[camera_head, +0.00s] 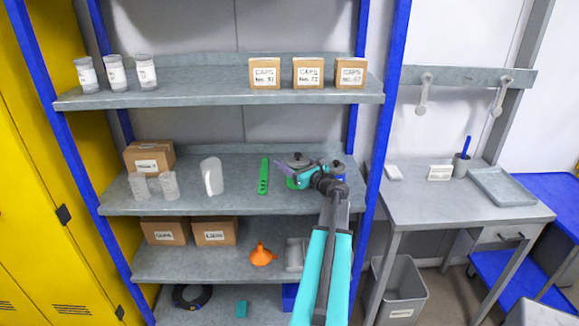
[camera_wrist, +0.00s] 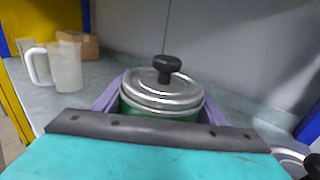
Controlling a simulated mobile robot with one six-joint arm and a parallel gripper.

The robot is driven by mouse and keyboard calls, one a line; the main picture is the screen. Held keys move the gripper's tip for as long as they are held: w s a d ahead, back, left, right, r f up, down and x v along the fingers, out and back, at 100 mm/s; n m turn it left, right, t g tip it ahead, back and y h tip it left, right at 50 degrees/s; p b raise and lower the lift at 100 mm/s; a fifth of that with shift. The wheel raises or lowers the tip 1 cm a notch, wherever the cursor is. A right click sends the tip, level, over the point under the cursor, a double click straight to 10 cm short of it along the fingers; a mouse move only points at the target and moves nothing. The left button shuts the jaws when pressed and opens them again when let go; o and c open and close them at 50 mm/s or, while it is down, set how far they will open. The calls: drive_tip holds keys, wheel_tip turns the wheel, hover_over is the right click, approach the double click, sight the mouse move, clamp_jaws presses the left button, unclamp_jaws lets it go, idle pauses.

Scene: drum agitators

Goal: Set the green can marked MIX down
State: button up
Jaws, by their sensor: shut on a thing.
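A green can (camera_wrist: 160,112) with a silver lid and black knob is between the purple fingers of my gripper (camera_wrist: 161,98), in the middle of the wrist view. My gripper is shut on it. In the head view my gripper (camera_head: 290,170) is over the right part of the middle shelf (camera_head: 230,205), with the can's lid (camera_head: 298,159) showing behind the fingers. The can looks upright. I cannot tell if its base touches the shelf. No MIX marking shows; the can's front is hidden by my gripper.
A second lidded pot (camera_head: 339,166) stands close to the right of my gripper; its lid also shows in the wrist view (camera_wrist: 290,158). A white jug (camera_head: 212,177) stands further left. The shelf between jug and tool is clear.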

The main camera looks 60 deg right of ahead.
drive_tip(key=shift+w+d, duration=0.2)
drive_tip(key=shift+w, duration=0.3)
drive_tip(key=shift+f, duration=0.1)
drive_tip(key=shift+f+p, duration=1)
drive_tip(key=shift+f, duration=0.65)
drive_tip(key=shift+f, duration=0.15)
drive_tip(key=o, duration=1.4)
